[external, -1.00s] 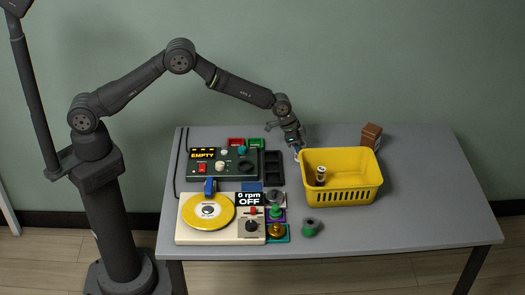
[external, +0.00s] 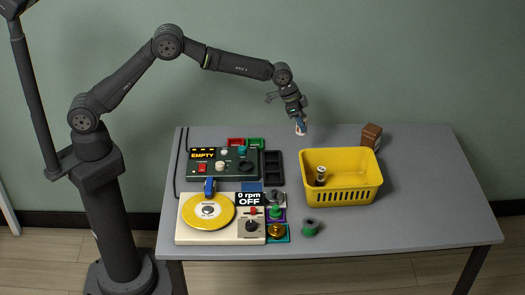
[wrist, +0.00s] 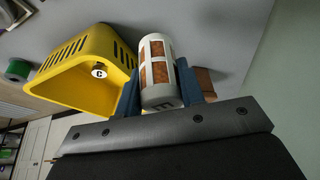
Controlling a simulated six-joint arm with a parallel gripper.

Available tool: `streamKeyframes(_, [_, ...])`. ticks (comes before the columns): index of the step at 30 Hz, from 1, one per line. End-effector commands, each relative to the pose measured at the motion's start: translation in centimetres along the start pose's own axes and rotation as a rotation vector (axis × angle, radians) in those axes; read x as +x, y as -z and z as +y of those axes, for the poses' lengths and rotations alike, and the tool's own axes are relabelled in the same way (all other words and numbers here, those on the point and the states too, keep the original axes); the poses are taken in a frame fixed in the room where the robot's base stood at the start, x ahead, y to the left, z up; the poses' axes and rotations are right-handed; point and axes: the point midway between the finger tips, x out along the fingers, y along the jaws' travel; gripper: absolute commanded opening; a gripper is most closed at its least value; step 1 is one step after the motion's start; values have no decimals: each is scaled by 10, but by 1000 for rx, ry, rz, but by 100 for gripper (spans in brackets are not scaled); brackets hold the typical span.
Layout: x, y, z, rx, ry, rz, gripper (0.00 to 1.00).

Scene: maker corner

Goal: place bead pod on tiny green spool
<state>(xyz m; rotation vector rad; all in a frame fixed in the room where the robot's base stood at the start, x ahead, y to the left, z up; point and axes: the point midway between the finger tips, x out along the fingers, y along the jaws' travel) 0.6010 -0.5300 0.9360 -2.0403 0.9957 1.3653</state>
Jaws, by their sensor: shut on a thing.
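My gripper (external: 300,124) is shut on a white cylindrical pod with brown windows (wrist: 158,65), which appears to be the bead pod. The pod sits between the blue jaws, with a letter, apparently E, on the end towards the wrist camera. In the external view the gripper points down, raised above the back of the table, left of and behind the yellow basket. The tiny green spool (external: 310,229) stands on the table in front of the basket, with a dark hole in its top. It also shows at the left edge of the wrist view (wrist: 17,69).
The yellow basket (external: 341,182) holds another pod (external: 320,176), marked C in the wrist view. A brown box (external: 371,136) stands behind it. The right side is clear.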

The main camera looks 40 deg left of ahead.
Motion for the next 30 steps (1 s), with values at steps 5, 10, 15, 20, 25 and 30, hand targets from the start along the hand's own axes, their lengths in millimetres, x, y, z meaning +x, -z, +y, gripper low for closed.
streamKeyframes(5, [-44,19,0,1,1,5,12])
streamKeyframes(10, [-75,32,0,0,1,5,12])
streamKeyframes(15, [-79,38,24,10,-4,-2,12])
streamKeyframes(20, [-77,43,61,21,-9,-4,12])
streamKeyframes(25, [-74,48,121,41,-18,-8,12])
streamKeyframes(30, [-74,48,206,68,-28,-12,12])
